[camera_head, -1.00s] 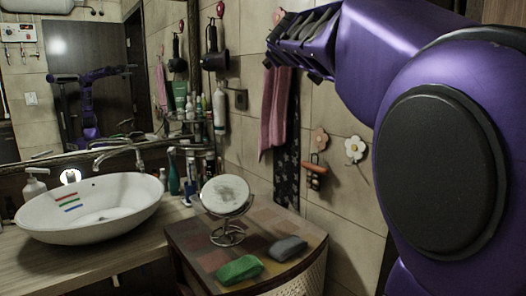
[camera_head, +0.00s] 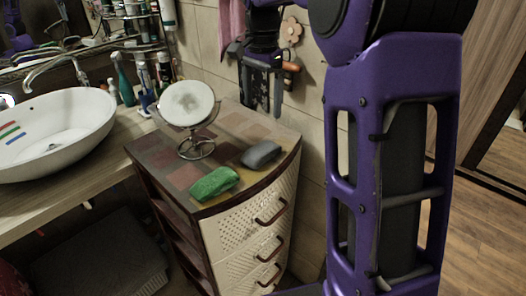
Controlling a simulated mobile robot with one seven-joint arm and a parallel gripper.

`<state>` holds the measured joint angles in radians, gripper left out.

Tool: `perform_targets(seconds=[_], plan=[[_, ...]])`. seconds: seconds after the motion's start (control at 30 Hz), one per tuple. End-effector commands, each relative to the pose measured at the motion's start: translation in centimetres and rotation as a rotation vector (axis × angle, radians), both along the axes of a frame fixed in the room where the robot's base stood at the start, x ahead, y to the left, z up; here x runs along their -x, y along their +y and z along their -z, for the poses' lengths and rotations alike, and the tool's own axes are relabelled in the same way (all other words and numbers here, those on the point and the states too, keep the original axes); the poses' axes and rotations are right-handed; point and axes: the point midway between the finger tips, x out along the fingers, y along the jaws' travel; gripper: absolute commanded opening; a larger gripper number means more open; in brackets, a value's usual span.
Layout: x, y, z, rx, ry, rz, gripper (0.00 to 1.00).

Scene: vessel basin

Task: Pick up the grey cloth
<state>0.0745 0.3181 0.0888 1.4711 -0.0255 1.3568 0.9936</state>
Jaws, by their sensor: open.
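The grey cloth (camera_head: 261,154) lies folded on the top of the small drawer cabinet (camera_head: 236,124), near its right side. A green cloth (camera_head: 214,183) lies on the same top, in front and to the left of it. My gripper (camera_head: 262,112) points down, above and behind the grey cloth in the picture, with its fingers apart and nothing between them. It does not touch the cloth. My purple arm fills much of the right side.
A round mirror on a stand (camera_head: 187,104) stands on the cabinet, left of the grey cloth. A white basin (camera_head: 52,130) and several bottles are at the left. A pink towel (camera_head: 232,22) and a flower hook (camera_head: 291,29) are on the wall behind my gripper.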

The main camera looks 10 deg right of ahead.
Motion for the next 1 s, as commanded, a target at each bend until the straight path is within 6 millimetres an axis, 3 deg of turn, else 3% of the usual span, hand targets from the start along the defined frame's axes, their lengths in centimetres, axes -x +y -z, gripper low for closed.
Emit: perform_targets(seconds=[0.03, 0.3, 0.57, 0.83, 1.0], plan=[[0.1, 0.0, 1.5, 0.001, 0.003, 0.0, 1.0], [0.0, -0.1, 6.9, 0.001, 0.0, 0.0, 1.0], [0.1, 0.0, 8.8, 0.002, -0.002, -0.001, 1.0], [0.5, 0.1, 12.7, 0.003, 0.001, -0.002, 1.0], [0.4, 0.1, 13.6, 0.003, -0.003, -0.002, 1.0]])
